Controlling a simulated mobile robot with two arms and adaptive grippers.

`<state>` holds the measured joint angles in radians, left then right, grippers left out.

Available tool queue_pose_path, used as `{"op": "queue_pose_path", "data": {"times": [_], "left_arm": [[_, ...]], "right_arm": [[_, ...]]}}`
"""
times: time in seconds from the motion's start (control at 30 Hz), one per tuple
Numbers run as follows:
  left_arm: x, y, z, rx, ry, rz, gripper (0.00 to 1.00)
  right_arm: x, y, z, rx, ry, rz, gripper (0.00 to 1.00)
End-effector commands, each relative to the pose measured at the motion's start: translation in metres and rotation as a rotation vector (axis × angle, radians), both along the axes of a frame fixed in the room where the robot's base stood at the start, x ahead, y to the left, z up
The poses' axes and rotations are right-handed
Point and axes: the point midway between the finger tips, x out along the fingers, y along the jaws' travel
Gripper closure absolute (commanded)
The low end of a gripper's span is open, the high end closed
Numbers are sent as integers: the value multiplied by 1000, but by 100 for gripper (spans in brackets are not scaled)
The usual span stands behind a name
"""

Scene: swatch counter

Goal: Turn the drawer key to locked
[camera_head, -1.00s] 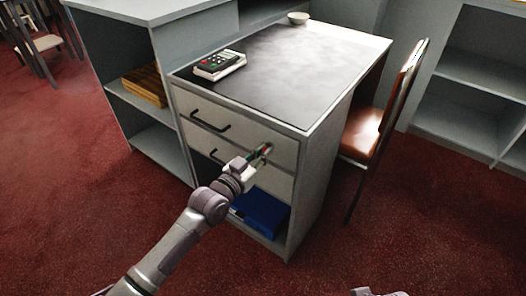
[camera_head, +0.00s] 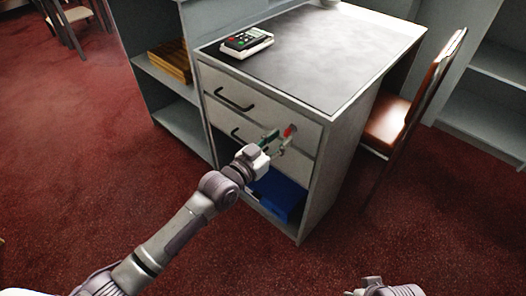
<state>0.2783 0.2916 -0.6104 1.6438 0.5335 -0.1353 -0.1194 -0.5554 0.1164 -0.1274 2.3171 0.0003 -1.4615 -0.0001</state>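The drawer key (camera_head: 290,131) shows as a small red piece on the right part of the upper drawer front (camera_head: 262,115) of the desk. Its exact turn is too small to read. My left gripper (camera_head: 281,138) is just in front of and below-left of the key. Its fingers are spread, with a gap between them, and the red key shows beyond the fingertips. I cannot tell whether a finger touches it. My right gripper (camera_head: 378,289) shows only in part at the bottom edge, away from the desk; its fingers are not clear.
The desk top (camera_head: 330,50) bears a card terminal (camera_head: 246,41) at its left. Black handles (camera_head: 234,100) stick out of the drawers. A blue box (camera_head: 279,196) sits in the open bay below. A chair (camera_head: 392,122) stands right of the desk. Red carpet is free in front.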

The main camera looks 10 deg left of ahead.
Motion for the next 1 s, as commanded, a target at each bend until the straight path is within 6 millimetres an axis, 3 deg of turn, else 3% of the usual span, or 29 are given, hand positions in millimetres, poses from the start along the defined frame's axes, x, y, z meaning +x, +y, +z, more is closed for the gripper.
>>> {"op": "queue_pose_path", "data": {"times": [0.2,0.4,1.0], "left_arm": [[-40,29,-1,3,2,0,65],[-65,48,-1,2,2,1,65],[-74,54,0,-1,1,1,65]], "right_arm": [[0,0,0,0,0,0,65],[0,0,0,-1,0,0,65],[0,0,0,0,-1,-1,65]]}}
